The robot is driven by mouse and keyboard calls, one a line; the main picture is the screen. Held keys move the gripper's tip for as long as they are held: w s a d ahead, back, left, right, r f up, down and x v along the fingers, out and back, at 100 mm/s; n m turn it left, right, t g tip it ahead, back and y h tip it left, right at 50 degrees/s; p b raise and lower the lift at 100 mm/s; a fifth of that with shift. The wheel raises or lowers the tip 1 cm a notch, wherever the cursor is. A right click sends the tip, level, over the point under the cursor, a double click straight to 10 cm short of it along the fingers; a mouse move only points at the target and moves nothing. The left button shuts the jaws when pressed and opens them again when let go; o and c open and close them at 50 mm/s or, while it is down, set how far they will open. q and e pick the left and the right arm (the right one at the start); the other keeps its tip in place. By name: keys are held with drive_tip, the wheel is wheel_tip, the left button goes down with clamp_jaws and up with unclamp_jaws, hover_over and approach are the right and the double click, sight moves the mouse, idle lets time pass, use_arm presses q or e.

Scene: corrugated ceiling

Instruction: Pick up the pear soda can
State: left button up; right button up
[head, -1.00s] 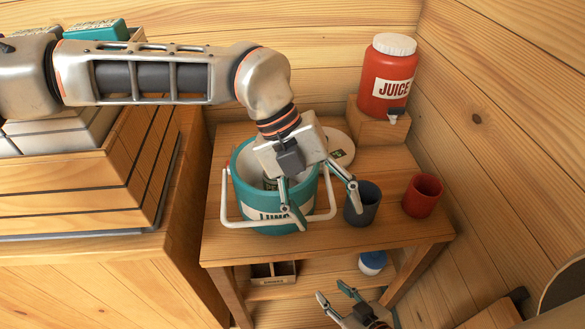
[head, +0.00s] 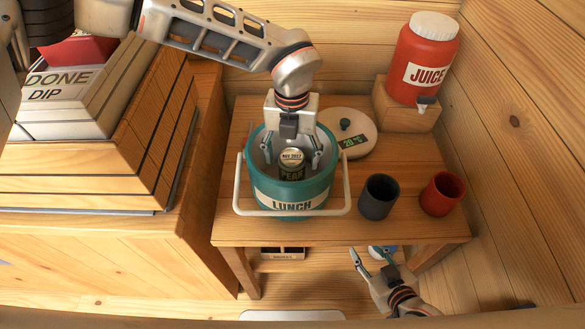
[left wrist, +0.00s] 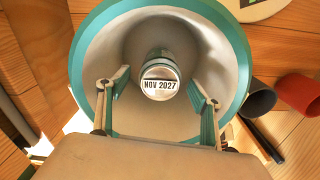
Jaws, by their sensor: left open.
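The pear soda can (head: 291,166) stands inside the teal lunch bucket (head: 291,198). Its dark side reads PEAR and its pale top reads NOV 2027. In the left wrist view the can (left wrist: 160,82) is seen from above, inside the bucket (left wrist: 82,62). My left gripper (head: 293,160) is open over the bucket mouth. In the left wrist view its fingers (left wrist: 157,108) are spread to either side of the can, and I see no contact. My right gripper (head: 367,259) is low in front of the table with its fingers apart, empty.
The bucket's white handle (head: 292,212) hangs across its front. A dark cup (head: 378,198) and a red cup (head: 442,194) stand to the right. A round lid (head: 349,146) lies behind. A red juice dispenser (head: 422,62) stands on a wooden block (head: 405,112).

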use_arm(q)
drive_tip(key=shift+f, duration=1.25)
drive_tip(key=c, duration=1.5)
drive_tip(key=shift+w+r, duration=0.1)
drive_tip(key=shift+r, duration=0.05)
